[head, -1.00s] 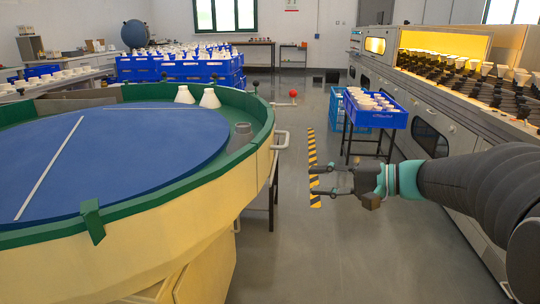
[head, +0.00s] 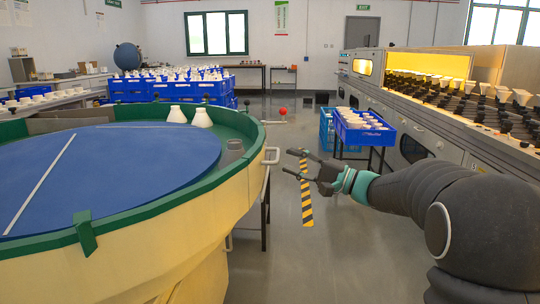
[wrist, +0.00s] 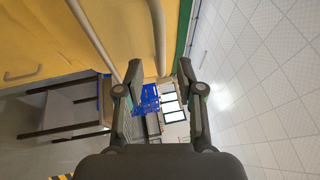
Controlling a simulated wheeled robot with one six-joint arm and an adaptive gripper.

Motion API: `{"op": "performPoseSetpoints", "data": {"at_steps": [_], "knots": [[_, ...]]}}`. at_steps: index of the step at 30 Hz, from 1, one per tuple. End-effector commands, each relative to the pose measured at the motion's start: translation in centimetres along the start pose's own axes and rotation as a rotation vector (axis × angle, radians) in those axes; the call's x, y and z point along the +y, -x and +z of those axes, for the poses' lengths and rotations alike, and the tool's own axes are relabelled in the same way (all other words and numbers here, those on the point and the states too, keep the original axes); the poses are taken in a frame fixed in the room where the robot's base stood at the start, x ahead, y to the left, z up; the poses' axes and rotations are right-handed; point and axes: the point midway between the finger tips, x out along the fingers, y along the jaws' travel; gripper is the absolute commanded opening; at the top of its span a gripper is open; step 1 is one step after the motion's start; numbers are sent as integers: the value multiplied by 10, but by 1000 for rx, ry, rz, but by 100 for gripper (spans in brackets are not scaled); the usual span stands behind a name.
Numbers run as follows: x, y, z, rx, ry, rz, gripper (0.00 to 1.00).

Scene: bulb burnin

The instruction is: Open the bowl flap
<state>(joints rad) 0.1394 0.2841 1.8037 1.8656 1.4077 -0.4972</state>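The big round bowl (head: 200,203) has cream walls, a green rim and a blue disc (head: 110,160) inside; it fills the left of the head view. A red knob (head: 283,111) on a thin rod sticks out past its far right rim. A green tab (head: 85,232) hangs over the near rim. I cannot tell which part is the flap. My gripper (head: 289,162) is open and empty, just right of a pale handle (head: 271,155) on the bowl's side. In the wrist view, my open fingers (wrist: 158,70) show with pale bars and a yellow wall beyond them.
A blue crate (head: 362,137) of white parts on a stand and a long machine (head: 465,135) lie right. Stacked blue crates (head: 140,90) are behind. Floor between is clear.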

Motion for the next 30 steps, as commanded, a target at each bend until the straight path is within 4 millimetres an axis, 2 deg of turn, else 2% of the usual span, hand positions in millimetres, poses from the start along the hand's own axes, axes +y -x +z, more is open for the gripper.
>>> {"op": "performPoseSetpoints", "data": {"at_steps": [3,9,14,22,26,27,30], "knots": [[-1,-21,0,-1,1,0,37],[-1,-43,-1,1,1,0,37],[0,-50,0,1,1,0,37],[0,-51,0,2,1,0,37],[0,-51,0,1,1,0,5],[0,-51,0,1,1,0,0],[0,-51,0,1,1,0,0]]}}
